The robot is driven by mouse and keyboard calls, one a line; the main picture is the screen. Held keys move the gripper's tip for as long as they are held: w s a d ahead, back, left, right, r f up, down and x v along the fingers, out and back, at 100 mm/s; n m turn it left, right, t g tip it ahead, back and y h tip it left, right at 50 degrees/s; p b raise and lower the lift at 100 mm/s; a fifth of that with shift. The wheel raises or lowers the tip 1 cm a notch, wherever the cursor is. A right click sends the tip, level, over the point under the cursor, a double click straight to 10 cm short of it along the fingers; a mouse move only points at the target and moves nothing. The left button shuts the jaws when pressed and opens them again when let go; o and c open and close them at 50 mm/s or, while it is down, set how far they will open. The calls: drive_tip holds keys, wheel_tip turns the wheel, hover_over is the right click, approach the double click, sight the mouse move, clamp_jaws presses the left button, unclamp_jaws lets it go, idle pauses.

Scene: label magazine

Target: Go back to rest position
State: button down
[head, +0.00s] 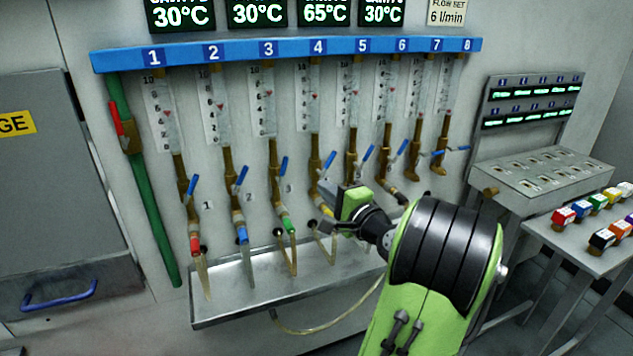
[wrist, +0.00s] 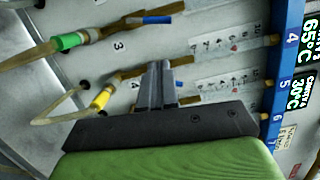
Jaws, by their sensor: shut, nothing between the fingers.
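My gripper (wrist: 158,85) is shut and empty in the wrist view, its two dark fingers together in front of the flow meter panel. In the head view my gripper (head: 328,208) is in front of the lower part of the panel, near line 4 and its yellow fitting. My arm reaches up to it from the bottom right. The yellow fitting (wrist: 101,98) shows just left of the fingers in the wrist view. I cannot tell whether the fingers touch anything. The hand hides part of the lines behind it.
A blue numbered rail (head: 285,52) tops the row of flow meters with blue-handled valves. A metal drip tray (head: 262,315) sits below. A sloped console (head: 540,170) and a table (head: 580,255) with several coloured blocks stand at right. A grey cabinet (head: 50,200) is at left.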

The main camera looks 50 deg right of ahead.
drive_tip(key=v, duration=0.2)
drive_tip(key=shift+s, duration=0.25)
idle(0.3)
drive_tip(key=w+a+n+g+y+p, duration=0.35)
drive_tip(key=a+n, duration=0.35)
drive_tip(key=a, duration=0.7)
drive_tip(key=w+a+n+g+y+p, duration=0.35)
drive_tip(key=a+n, duration=0.45)
drive_tip(key=a, duration=0.5)
drive_tip(key=s+a+r+n+g+p, duration=0.1)
drive_tip(key=s+a+n, duration=0.3)
drive_tip(key=s, duration=0.4)
drive_tip(key=s+a+r+n+g+h+p, duration=0.1)
drive_tip(key=s+a+r+n+g+p, duration=0.1)
drive_tip(key=s, duration=0.7)
drive_tip(key=shift+s+a+r+n+g+p, duration=0.15)
drive_tip(key=shift+a+r+n+g+p, duration=0.1)
drive_tip(key=shift+a+n+g+p, duration=0.65)
